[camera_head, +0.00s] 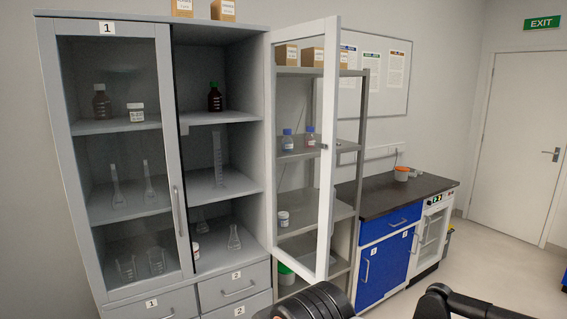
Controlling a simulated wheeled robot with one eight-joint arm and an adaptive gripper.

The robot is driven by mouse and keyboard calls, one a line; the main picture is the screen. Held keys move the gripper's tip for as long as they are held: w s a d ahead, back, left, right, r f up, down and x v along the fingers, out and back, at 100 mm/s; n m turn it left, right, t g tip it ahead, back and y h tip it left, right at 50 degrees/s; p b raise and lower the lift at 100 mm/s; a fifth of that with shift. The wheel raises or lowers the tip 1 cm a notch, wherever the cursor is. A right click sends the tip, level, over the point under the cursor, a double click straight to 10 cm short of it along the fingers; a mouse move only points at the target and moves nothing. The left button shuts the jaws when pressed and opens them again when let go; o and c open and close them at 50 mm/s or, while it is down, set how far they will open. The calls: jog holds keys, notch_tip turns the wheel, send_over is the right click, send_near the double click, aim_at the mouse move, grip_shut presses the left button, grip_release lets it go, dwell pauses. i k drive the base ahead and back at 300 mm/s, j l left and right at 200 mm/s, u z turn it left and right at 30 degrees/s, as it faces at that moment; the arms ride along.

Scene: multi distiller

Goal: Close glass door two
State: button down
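Glass door two (331,150) is the right-hand door of the grey cabinet (220,18). It stands wide open, swung out toward me from the cabinet's right side, with its pale frame nearly edge-on. A small dark fitting shows on its free edge at mid-height; I cannot make out a handle. The right compartment (225,185) behind it is uncovered. Glass door one (165,110), under the label 1, is shut and has a vertical handle. My black arm parts show at the bottom edge, below and right of the open door. My gripper itself is not visible.
The cabinet holds bottles and glassware, including a brown bottle (215,97). Drawers (235,287) below are shut. A metal shelf rack (362,120) stands behind the open door. A dark-topped bench (405,192) with blue fronts is to its right.

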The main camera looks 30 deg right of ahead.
aim_at(302, 61)
jog(key=l+u, duration=0.2)
jog(key=l, duration=0.6)
jog(key=l+u, duration=0.2)
jog(key=l, duration=0.65)
jog(key=k+l+u, duration=0.15)
jog(key=l, duration=0.65)
jog(key=k+l+u, duration=0.1)
jog(key=l, duration=0.3)
jog(key=k+l+u, duration=0.1)
jog(key=l, duration=0.25)
jog(key=k+l+u, duration=0.1)
jog(key=l, duration=0.3)
jog(key=k+l, duration=0.15)
jog(key=l, duration=0.2)
jog(key=k, duration=0.45)
jog(key=i+z, duration=0.2)
jog(key=i, duration=0.6)
jog(key=l, duration=0.1)
jog(key=i+z, duration=0.05)
